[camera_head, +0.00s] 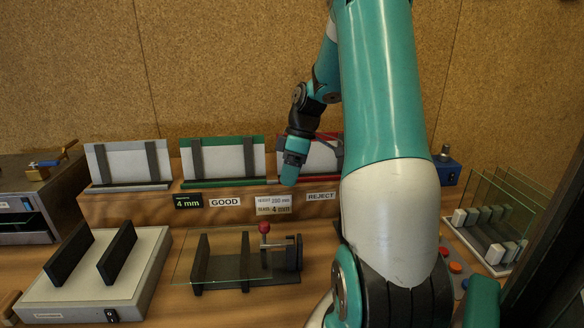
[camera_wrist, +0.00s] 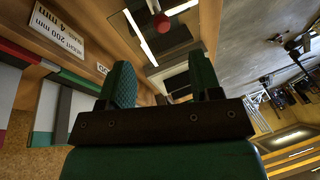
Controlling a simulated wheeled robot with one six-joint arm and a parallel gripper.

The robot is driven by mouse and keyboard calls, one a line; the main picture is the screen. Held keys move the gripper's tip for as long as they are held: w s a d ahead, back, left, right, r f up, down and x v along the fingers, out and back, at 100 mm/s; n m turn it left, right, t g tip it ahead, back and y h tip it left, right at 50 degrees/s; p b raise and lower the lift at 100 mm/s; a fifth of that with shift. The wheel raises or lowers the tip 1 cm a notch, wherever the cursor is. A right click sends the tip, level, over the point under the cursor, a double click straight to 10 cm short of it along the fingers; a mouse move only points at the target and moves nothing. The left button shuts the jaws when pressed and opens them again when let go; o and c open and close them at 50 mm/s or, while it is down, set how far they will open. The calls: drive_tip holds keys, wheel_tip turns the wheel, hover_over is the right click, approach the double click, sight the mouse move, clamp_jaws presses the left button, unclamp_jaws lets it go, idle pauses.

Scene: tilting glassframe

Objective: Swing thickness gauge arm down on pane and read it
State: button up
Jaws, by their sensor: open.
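The thickness gauge (camera_head: 294,253) is a dark post with a short arm at the right end of a black stand. A red ball knob (camera_head: 264,227) tops the arm's stem and shows at the top of the wrist view (camera_wrist: 161,21). The clear glass pane (camera_head: 217,262) lies across the stand's dark supports. I cannot tell whether the gauge tip touches it. My gripper (camera_wrist: 162,85) is open and empty, its green pads apart. In the head view, it (camera_head: 291,176) hangs above and behind the knob, apart from it.
A dark display (camera_head: 188,201) with green digits reads 4 mm. A card (camera_head: 273,205) shows 200 mm and 4 mm. White-backed GOOD (camera_head: 222,158) and REJECT racks stand behind. A scale (camera_head: 125,285) with black uprights is at left. Glass panes (camera_head: 506,205) stand in a rack at right.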

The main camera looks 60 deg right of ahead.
drive_tip(key=shift+v, duration=1.4)
drive_tip(key=w+a+r, duration=0.2)
drive_tip(key=w+a, duration=0.1)
drive_tip(key=a, duration=0.9)
drive_tip(key=s+a+r, duration=0.1)
drive_tip(key=s+a, duration=0.3)
drive_tip(key=a, duration=0.7)
drive_tip(key=s+a+r, duration=0.1)
drive_tip(key=s+a, duration=0.4)
drive_tip(key=a, duration=0.5)
drive_tip(key=shift+a+r+n+g+b, duration=0.2)
drive_tip(key=shift+a+n+g+b, duration=0.1)
drive_tip(key=shift+a+b, duration=0.1)
drive_tip(key=s+a, duration=0.1)
drive_tip(key=s, duration=0.1)
drive_tip(key=s+a, duration=0.4)
drive_tip(key=s, duration=0.1)
drive_tip(key=shift+s+f, duration=0.1)
drive_tip(key=shift+f, duration=0.1)
drive_tip(key=shift+c, duration=0.5)
